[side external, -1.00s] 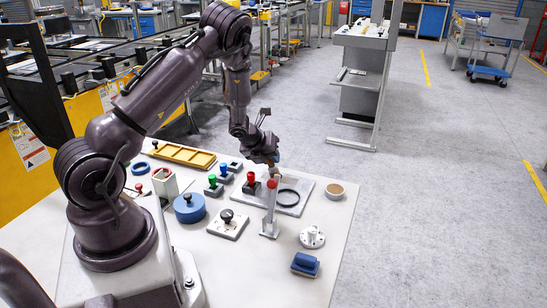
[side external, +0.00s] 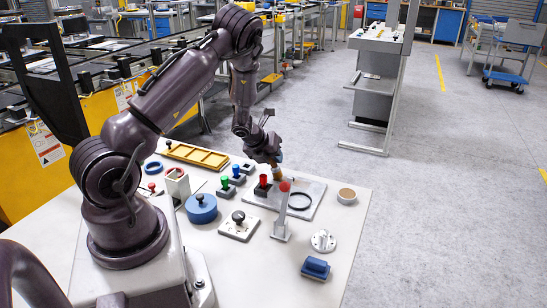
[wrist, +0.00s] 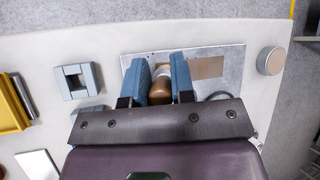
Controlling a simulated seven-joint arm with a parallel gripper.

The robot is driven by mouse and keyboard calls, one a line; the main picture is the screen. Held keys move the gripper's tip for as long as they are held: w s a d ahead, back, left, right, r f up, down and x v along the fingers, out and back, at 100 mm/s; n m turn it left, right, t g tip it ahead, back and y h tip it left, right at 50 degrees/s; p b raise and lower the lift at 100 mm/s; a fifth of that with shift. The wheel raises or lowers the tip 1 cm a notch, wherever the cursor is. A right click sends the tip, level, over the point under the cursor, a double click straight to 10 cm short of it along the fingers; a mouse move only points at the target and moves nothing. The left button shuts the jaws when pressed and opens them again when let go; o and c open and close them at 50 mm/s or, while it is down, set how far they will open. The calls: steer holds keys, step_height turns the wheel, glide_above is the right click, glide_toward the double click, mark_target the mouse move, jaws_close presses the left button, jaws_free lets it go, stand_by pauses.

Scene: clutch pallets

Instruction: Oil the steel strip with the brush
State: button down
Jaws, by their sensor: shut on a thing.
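My gripper (side external: 275,163) is above the back part of a flat grey metal plate (side external: 317,188), which seems to be the steel strip. In the wrist view, the blue fingers (wrist: 159,88) are shut on the brown handle of the brush (wrist: 160,94). The brush also shows below the fingers in the side view (side external: 277,174). Its bristles are hard to make out, and I cannot tell whether they touch the plate. The plate (wrist: 229,83) lies beyond the fingers in the wrist view, with a tan patch on it.
A red-topped post (side external: 281,222) stands in front. A round tan-topped pot (side external: 347,194) is to the right, a yellow tray (side external: 197,156) at the back left.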

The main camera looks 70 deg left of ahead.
steer(key=shift+w+d+f, duration=0.1)
steer(key=shift+w+d, duration=1.55)
steer(key=shift+w, duration=0.05)
steer(key=shift+w+d, duration=0.45)
steer(key=shift+d, duration=0.05)
steer(key=shift+w+d, duration=1.15)
steer(key=shift+r, duration=3)
step_height(320, 180, up, 3)
steer(key=shift+f, duration=0.1)
